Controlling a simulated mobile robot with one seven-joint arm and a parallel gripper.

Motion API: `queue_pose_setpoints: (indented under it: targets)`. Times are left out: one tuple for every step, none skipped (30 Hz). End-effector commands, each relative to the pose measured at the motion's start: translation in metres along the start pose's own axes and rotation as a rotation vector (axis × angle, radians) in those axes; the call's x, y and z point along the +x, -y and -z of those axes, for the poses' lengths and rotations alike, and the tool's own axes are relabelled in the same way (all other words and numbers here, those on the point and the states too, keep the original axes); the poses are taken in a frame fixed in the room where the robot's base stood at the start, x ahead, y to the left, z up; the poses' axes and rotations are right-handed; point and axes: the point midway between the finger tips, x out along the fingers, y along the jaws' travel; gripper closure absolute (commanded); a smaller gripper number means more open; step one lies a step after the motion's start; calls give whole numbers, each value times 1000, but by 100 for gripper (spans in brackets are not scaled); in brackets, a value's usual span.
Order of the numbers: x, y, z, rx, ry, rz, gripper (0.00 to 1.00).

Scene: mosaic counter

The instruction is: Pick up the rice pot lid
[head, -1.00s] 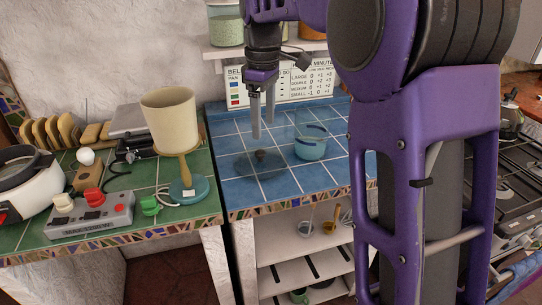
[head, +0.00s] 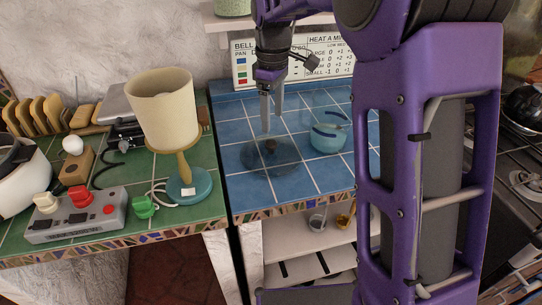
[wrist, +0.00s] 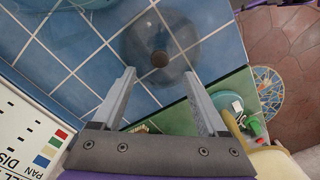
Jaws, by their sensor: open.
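A lamp with a cream shade (head: 163,110) and teal base stands left on the green counter, near a grey box with red buttons (head: 76,214). A white sign (head: 300,62) stands behind. Blue tiles in front of the lid are clear.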

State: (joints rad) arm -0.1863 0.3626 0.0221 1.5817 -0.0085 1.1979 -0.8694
Motion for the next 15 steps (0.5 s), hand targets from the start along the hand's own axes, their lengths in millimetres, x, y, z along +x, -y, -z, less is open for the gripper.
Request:
queue_pose_setpoints:
  targets:
    - [13, 1, 0, 0, 2, 2, 24]
    - [19, 1, 0, 0, 3, 3, 24]
    - [25, 0, 0, 0, 2, 1, 24]
    - [29, 0, 0, 0, 2, 2, 24]
    - [32, 0, 0, 0, 2, 2, 24]
    - [35, 0, 0, 0, 1, 1, 24]
    - [37, 0, 0, 0, 0, 0, 24]
    - [38, 0, 0, 0, 0, 0, 24]
    - [40, 0, 0, 0, 0, 0, 24]
    - [42, 0, 0, -1, 0, 0, 24]
    - [44, 0, 1, -1, 0, 0, 24]
    - [48, 0, 1, -1, 1, 1, 24]
    - [52, 1, 1, -1, 1, 1, 24]
    - [57, 1, 2, -1, 2, 2, 24]
    - [64, 2, 2, -1, 3, 3, 24]
